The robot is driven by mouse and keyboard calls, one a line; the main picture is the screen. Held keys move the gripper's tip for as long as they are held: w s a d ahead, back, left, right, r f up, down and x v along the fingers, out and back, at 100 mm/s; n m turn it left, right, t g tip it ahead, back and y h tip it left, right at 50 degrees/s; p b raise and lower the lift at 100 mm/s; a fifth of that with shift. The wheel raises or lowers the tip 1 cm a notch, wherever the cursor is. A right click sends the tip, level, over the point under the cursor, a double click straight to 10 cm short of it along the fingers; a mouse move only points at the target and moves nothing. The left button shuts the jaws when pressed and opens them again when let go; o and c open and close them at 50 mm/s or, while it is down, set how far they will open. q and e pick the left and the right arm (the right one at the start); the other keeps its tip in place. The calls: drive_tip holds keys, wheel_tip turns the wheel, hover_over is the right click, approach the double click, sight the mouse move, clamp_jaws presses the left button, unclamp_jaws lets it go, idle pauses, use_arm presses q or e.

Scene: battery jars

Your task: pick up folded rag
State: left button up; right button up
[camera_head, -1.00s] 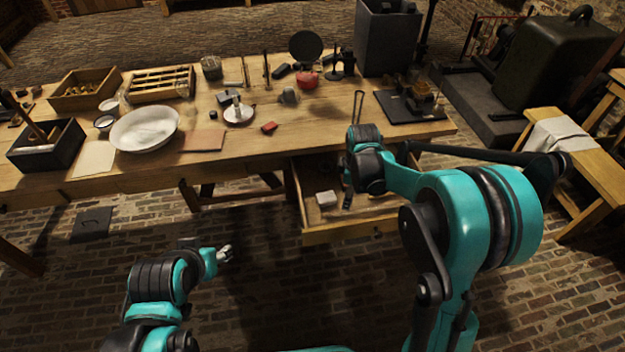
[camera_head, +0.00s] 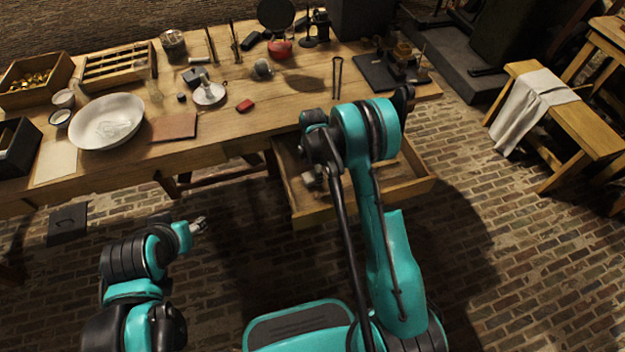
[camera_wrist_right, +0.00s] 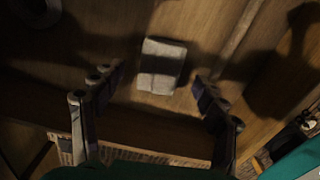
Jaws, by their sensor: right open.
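The folded rag (camera_wrist_right: 162,66) is a small pale grey rectangle lying flat on the wooden floor of the open drawer (camera_head: 408,188). In the head view my right arm largely covers that part of the drawer. My right gripper (camera_wrist_right: 158,80) is over the drawer, open and empty. In the wrist view its two fingers are on either side of the rag's near part, with a gap on each side. No contact shows. My left gripper (camera_head: 199,225) is low in front of the workbench, away from the drawer; its fingers are too small to read.
A bench (camera_head: 575,120) with a draped white cloth (camera_head: 533,103) stands at the right. The brick floor between is clear.

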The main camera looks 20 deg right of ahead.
wheel_tip(320, 180, down, 2)
drive_tip(key=shift+f+b, duration=0.25)
drive_tip(key=shift+b, duration=0.05)
use_arm(q)
drive_tip(key=shift+f, duration=0.55)
use_arm(e)
drive_tip(key=shift+r, duration=0.1)
drive_tip(key=c, duration=1.1)
drive_tip(key=shift+c, duration=0.2)
wheel_tip(320, 180, up, 4)
drive_tip(key=shift+r+p, duration=0.2)
drive_tip(key=shift+p, duration=1)
use_arm(q)
wheel_tip(320, 180, up, 5)
drive_tip(key=p, duration=0.3)
drive_tip(key=shift+r, duration=0.2)
use_arm(e)
drive_tip(key=s+d+r, duration=0.6)
drive_tip(key=s+d, duration=0.1)
drive_tip(key=d, duration=0.2)
drive_tip(key=shift+s+r, duration=0.2)
drive_tip(key=shift+r, duration=0.1)
